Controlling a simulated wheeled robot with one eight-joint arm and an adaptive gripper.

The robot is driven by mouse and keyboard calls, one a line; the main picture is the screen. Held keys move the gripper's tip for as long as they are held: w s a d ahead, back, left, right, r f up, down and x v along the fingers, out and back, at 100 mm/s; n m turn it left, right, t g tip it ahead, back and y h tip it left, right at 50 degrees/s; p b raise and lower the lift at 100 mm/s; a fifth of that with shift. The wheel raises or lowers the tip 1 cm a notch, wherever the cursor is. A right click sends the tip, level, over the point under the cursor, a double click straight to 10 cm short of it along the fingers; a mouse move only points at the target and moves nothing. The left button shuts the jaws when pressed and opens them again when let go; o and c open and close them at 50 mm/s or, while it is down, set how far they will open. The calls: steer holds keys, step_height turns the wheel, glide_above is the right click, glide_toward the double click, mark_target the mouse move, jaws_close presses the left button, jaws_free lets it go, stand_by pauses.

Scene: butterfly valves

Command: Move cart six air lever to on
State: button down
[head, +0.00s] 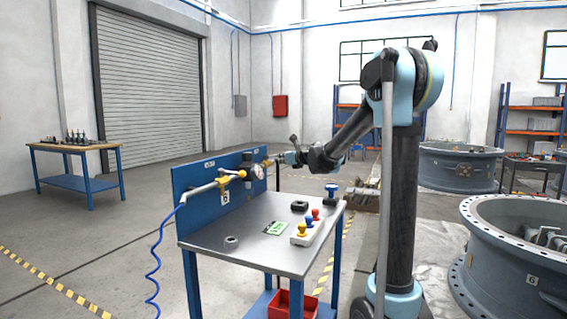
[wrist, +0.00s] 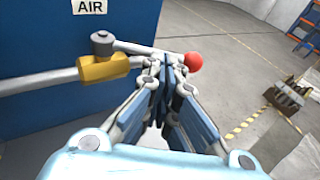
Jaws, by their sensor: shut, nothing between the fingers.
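The air valve in the wrist view has a brass body (wrist: 103,69) on a grey pipe, under an AIR label (wrist: 90,6) on a blue panel. Its grey lever (wrist: 130,46) runs right, roughly in line with the pipe, and ends in a red knob (wrist: 193,61). My gripper (wrist: 165,62) is shut and empty, its fingertips at the lever just left of the knob; they hide part of the lever, and contact is unclear. In the head view my gripper (head: 274,160) is at the right end of the blue back panel (head: 185,178) of the cart marked 6 (head: 225,197).
The cart's grey top (head: 245,251) holds colored knobs (head: 308,223), a green card (head: 276,228) and a ring (head: 231,242). A blue coiled hose (head: 153,265) hangs at left.

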steer(key=shift+w+n+g+y, duration=0.5)
steer(key=shift+n+y, duration=0.2)
steer(key=shift+y, duration=0.1)
steer(key=shift+w+a+n+g+y, duration=0.3)
steer(key=shift+w+n+g+y, duration=0.1)
steer(key=shift+w, duration=0.25)
steer(key=shift+w+a+n+g+y, duration=0.25)
steer(key=shift+w+n+g+y, duration=0.15)
steer(key=shift+w, duration=0.25)
stand_by(0.3)
